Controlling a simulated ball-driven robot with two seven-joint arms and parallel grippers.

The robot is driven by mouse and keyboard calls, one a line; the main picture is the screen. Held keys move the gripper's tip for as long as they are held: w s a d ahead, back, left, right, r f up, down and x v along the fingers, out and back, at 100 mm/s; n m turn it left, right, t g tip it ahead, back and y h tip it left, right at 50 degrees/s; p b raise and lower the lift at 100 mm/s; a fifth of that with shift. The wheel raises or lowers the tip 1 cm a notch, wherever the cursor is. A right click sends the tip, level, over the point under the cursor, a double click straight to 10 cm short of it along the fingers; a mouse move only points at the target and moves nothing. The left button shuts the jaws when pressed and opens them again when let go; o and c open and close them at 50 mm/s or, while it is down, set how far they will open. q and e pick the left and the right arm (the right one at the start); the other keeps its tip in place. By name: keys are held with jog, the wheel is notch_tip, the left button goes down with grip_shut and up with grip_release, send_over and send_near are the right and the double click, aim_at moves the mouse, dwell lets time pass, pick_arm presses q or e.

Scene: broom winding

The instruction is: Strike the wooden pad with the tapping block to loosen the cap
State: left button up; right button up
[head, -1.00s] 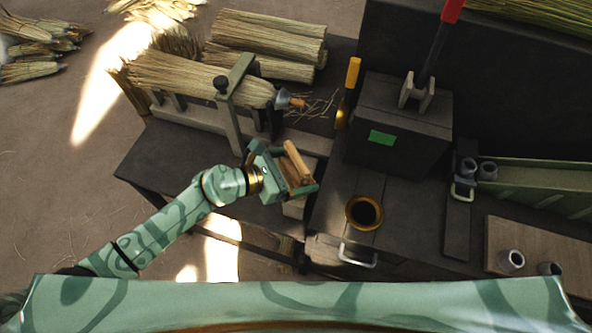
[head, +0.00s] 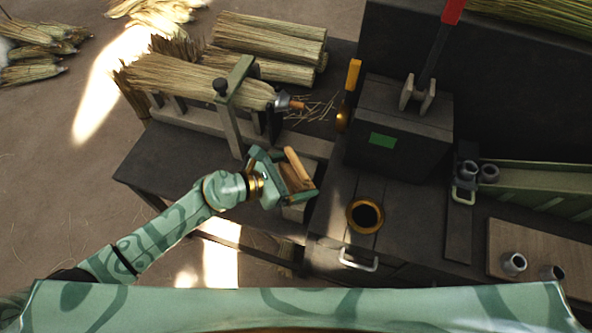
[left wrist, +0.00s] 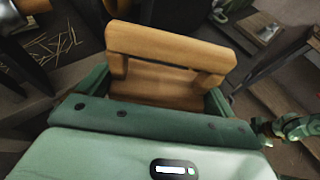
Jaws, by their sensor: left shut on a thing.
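The brown tapping block (head: 299,167) is in my left gripper (head: 284,178), which is shut on it. In the left wrist view, the block (left wrist: 170,45) spans the jaws, with a raised bar on a flatter body. A pale block that looks like the wooden pad (head: 295,212) lies directly below the gripper, mostly hidden; I cannot tell whether they touch. The grey metal cap (head: 283,102) with a copper-coloured tip is on the end of the clamped straw bundle (head: 190,78). A small green arm part (left wrist: 292,128) shows in the left wrist view; its jaws are unclear.
A clamp post (head: 234,90) stands behind my gripper. A dark box (head: 400,125) with a red lever is to the right. A brass-rimmed hole (head: 353,228) and a drawer handle (head: 358,262) are nearer me. A wooden board (head: 510,240) is at far right.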

aim_at(296, 167)
pick_arm(q)
notch_tip(296, 167, down, 7)
jog(key=b, duration=0.4)
jog(key=shift+r+p, duration=0.45)
jog(key=shift+r, duration=0.2)
jog(key=shift+c, duration=0.6)
jog(key=shift+r, duration=0.1)
pick_arm(e)
jog(key=f, duration=0.2)
jog(key=s+f, duration=0.1)
jog(key=f, duration=0.1)
jog(key=shift+f, duration=0.2)
pick_arm(q)
notch_tip(296, 167, up, 5)
jog(key=p, duration=0.4)
jog(key=shift+p, duration=0.4)
pick_arm(e)
jog(key=r, duration=0.2)
jog(key=w+r, duration=0.1)
jog(key=r, duration=0.1)
jog(key=shift+r, duration=0.3)
pick_arm(q)
notch_tip(296, 167, up, 4)
jog(key=p, duration=0.4)
jog(key=shift+r, duration=0.2)
jog(key=shift+f, duration=0.15)
pick_arm(e)
jog(key=r, duration=0.3)
jog(key=shift+w+r, duration=0.35)
jog(key=shift+r, duration=0.05)
